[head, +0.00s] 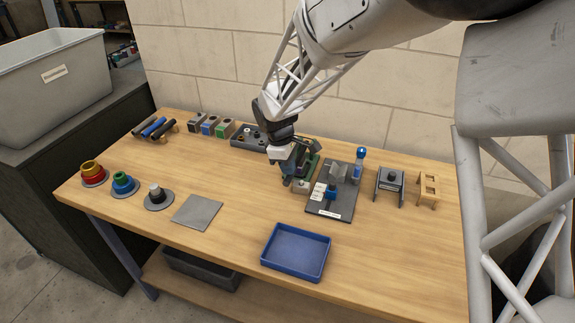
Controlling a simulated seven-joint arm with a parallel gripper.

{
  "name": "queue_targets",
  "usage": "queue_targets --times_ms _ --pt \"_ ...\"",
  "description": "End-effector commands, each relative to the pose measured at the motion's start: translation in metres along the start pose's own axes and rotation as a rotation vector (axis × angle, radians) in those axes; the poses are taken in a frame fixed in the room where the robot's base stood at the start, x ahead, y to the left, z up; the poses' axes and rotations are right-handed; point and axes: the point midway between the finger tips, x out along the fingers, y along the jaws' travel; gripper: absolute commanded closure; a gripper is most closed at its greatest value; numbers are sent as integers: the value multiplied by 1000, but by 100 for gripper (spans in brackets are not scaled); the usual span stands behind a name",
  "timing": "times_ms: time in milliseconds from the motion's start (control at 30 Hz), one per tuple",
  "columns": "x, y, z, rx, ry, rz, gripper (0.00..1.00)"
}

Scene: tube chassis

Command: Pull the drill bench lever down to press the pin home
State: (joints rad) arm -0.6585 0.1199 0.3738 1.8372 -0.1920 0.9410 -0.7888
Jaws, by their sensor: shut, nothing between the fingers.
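A dark base plate (341,206) with a small white label at its front edge lies right of centre on the wooden bench. It carries a blue block (330,193), a grey notched block (339,172) and an upright blue part with a round knob (359,154). I cannot tell for sure which part is the lever, and I cannot make out the pin. My gripper (289,181) points down just left of the plate, beside a green part (312,167) that it partly hides. The gripper is shut and empty. Whether it touches anything there is unclear.
A blue tray (296,252) lies in front of the plate. A dark bracket (389,184) and a wooden piece (429,188) stand to the right. A grey mat (196,212) and colored stacked parts (123,182) are at the left. Small blocks (209,125) line the back.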

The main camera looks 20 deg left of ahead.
Motion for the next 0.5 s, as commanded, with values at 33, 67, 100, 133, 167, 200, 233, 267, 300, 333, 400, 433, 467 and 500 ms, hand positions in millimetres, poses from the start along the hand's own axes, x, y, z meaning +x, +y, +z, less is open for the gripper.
queue_targets --times_ms 33,67,100,133,167,200,233,267,300,333,400,433,467,500 --pt "0 0 0 0 0 0 100" --pt "1 0 0 0 0 0 100" --pt "3 0 0 0 0 -1 100" --pt "6 0 -1 0 -1 -1 100" --pt "9 -1 -1 0 -1 -1 100" --pt "13 -1 -1 0 -1 -1 100" --pt "16 -1 -2 0 -1 -1 100" --pt "17 -2 -2 0 -1 -2 100" --pt "18 -2 -2 0 -2 -3 100" --pt "19 -2 -2 0 -2 -3 100" --pt "21 -3 -2 -1 -4 -6 100" --pt "22 -3 -2 -1 -5 -7 100" --pt "23 -3 -2 -1 -5 -7 100" --pt "24 -3 -2 -2 -6 -9 100"
